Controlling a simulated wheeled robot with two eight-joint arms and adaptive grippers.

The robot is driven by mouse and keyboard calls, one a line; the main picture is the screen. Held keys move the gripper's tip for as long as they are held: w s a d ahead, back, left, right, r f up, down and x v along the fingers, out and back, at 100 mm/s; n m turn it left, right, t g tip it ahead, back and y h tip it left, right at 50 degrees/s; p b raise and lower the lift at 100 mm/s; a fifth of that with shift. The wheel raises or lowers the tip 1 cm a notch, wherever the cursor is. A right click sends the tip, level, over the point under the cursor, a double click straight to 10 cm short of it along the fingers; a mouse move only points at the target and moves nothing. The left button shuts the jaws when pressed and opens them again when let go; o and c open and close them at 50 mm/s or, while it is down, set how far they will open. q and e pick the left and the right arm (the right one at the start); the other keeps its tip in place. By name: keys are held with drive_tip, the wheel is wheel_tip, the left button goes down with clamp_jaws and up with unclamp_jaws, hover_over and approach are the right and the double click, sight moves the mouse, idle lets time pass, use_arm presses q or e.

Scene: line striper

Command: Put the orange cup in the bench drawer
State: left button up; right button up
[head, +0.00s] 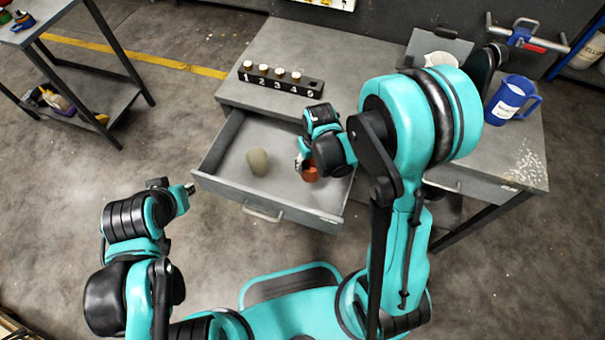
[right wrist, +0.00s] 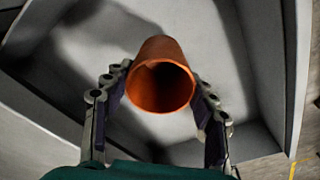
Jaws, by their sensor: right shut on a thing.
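The orange cup (head: 310,173) is between the fingers of my right gripper (head: 303,165), over the right part of the open bench drawer (head: 225,190). In the right wrist view the cup (right wrist: 161,78) has its open mouth toward the camera, and the gripper (right wrist: 158,95) is shut on its sides. The grey drawer interior (right wrist: 225,45) lies behind it. I cannot tell whether the cup touches the drawer floor. My left gripper (head: 183,190) is outside the drawer at the left; its fingers are too small to read.
A beige-grey rounded object (head: 258,162) stands in the drawer, left of the cup. A second table (head: 90,80) stands at far left. Open floor lies between.

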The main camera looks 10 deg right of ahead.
sight(303, 174)
drive_tip(key=a+f, duration=0.1)
drive_tip(key=a, duration=0.1)
drive_tip(key=shift+a+f, duration=0.3)
drive_tip(key=shift+f, duration=0.05)
wheel_tip(303, 174, down, 4)
drive_tip(key=shift+w+r+b, duration=0.1)
drive_tip(key=shift+b, duration=1.15)
drive_tip(key=shift+r, duration=0.1)
drive_tip(key=shift+d, duration=0.1)
drive_tip(key=shift+f, duration=0.2)
drive_tip(key=o, duration=1.3)
drive_tip(key=shift+c, duration=0.2)
drive_tip(key=shift+r, duration=0.1)
